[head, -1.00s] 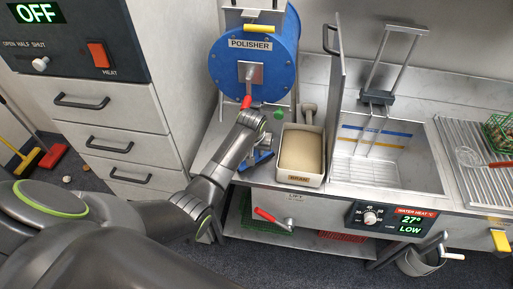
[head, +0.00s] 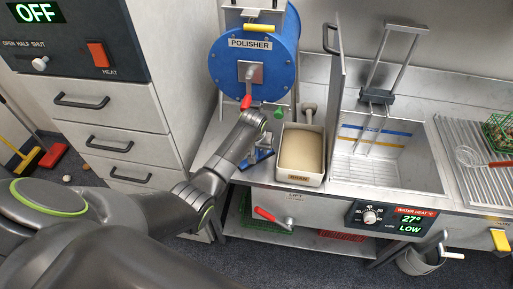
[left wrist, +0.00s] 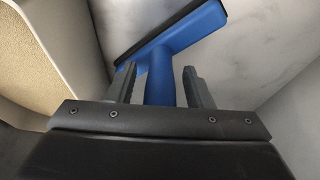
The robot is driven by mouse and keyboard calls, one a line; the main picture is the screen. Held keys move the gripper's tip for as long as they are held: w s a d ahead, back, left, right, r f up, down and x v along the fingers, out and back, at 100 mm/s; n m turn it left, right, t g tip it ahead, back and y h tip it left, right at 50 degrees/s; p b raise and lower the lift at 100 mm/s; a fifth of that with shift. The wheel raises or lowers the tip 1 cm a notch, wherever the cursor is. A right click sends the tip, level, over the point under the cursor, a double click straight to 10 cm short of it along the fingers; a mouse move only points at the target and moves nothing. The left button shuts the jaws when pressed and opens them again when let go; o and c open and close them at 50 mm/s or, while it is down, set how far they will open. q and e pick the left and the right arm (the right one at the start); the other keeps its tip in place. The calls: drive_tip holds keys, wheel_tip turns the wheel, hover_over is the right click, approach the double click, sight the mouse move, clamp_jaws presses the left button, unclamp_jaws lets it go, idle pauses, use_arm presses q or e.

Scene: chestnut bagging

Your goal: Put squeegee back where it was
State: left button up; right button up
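The blue squeegee (head: 260,163) is on the counter below the polisher, left of the bran box, partly hidden behind my left wrist in the head view. In the left wrist view its wide blue head (left wrist: 185,32) lies slanted beyond my fingers, against a pale marbled surface. Its round blue handle (left wrist: 160,85) runs back between the fingers. My left gripper (left wrist: 160,72) is open around the handle, with a gap visible on each side. My right gripper is in neither view.
The bran box (head: 300,179) stands close on the right of the squeegee. The blue polisher drum (head: 254,65), with a red-tipped crank, is behind. A steel sink (head: 395,185) with an upright lid is further right. Grey drawers (head: 105,145) stand on the left.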

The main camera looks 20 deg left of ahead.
use_arm(q)
drive_tip(key=shift+r, duration=0.2)
drive_tip(key=v, duration=1.2)
drive_tip(key=shift+b, duration=0.45)
drive_tip(key=shift+s+f, duration=0.15)
drive_tip(key=shift+s, duration=0.05)
